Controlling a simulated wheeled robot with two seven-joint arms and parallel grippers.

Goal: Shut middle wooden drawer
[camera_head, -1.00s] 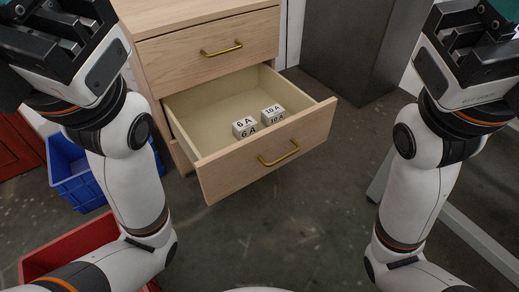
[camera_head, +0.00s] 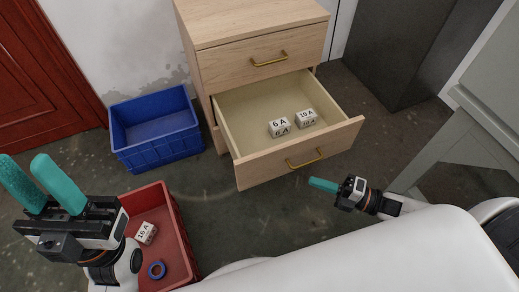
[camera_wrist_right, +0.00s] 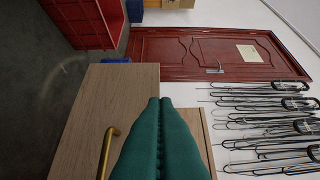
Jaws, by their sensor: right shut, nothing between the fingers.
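The middle wooden drawer (camera_head: 245,173) is pulled out of the light wood cabinet (camera_head: 225,65). It holds two white blocks, marked 6 A (camera_head: 280,127) and 10 A (camera_head: 306,118). Its brass handle (camera_head: 305,160) is on the front panel. My right gripper (camera_head: 312,183) is shut and empty, in front of the drawer front below the handle; the head view shows no clear contact. In the right wrist view its teal fingers (camera_wrist_right: 160,103) are together, over a wood panel with a brass handle (camera_wrist_right: 107,153). My left gripper (camera_head: 24,165) is open and empty at lower left, away from the cabinet.
A blue crate (camera_head: 187,143) stands on the floor left of the cabinet. A red crate (camera_head: 180,230) with a white block (camera_head: 146,232) and a blue ring (camera_head: 156,269) is near my left arm. A grey table (camera_head: 460,135) stands at right. Floor between is bare.

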